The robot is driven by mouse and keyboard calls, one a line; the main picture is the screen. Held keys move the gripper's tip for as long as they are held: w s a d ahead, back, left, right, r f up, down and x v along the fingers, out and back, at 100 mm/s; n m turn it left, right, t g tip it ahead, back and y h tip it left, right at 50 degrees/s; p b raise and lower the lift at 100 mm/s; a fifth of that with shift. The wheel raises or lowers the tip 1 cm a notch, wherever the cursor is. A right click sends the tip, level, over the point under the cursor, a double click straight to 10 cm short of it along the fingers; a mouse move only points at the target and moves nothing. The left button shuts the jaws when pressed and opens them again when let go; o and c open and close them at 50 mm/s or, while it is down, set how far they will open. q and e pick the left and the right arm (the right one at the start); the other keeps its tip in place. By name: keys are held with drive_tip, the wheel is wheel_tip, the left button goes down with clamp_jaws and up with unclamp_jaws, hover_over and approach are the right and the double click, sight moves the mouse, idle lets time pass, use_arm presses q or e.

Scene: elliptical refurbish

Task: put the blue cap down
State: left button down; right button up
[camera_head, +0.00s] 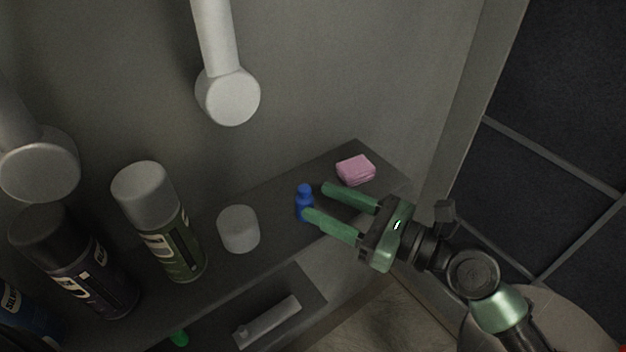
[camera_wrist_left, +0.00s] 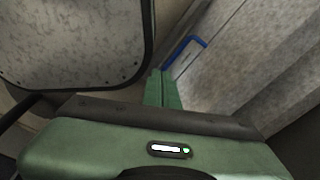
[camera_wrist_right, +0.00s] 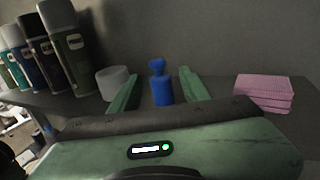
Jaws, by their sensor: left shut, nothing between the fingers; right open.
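A small blue capped object (camera_head: 304,203) stands upright on the dark shelf (camera_head: 270,222). It also shows in the right wrist view (camera_wrist_right: 161,85), standing ahead of the palm and between the two fingers. My right gripper (camera_head: 316,202) is open, its green fingers on either side of the blue object with gaps visible in the right wrist view. I cannot tell the cap apart from its body as a separate piece. My left gripper (camera_wrist_left: 162,88) is shut and empty in the left wrist view, away from the shelf; it is not in the head view.
A pink sponge stack (camera_head: 356,170) lies on the shelf's right end. A pale cylinder (camera_head: 238,229) and spray cans (camera_head: 160,221) stand to the left. White wall fixtures (camera_head: 227,95) hang above. A lower shelf holds a grey box (camera_head: 267,321) and a green item (camera_head: 179,338).

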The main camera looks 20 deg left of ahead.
sight(308, 196)
drive_tip(key=shift+a+r, duration=0.2)
drive_tip(key=shift+a, duration=0.2)
drive_tip(key=a, duration=0.2)
drive_tip(key=a+p, duration=0.1)
drive_tip(key=shift+w+r, duration=0.1)
drive_tip(key=shift+r, duration=0.15)
drive_tip(key=x, duration=0.1)
drive_tip(key=p+x, duration=0.1)
drive_tip(key=x, duration=0.1)
drive_tip(key=shift+w+a+f, duration=0.1)
drive_tip(key=shift+w, duration=0.25)
drive_tip(key=shift+a, duration=0.25)
clamp_jaws()
use_arm(q)
drive_tip(key=shift+s+r, duration=1.05)
drive_tip(key=shift+s, duration=0.1)
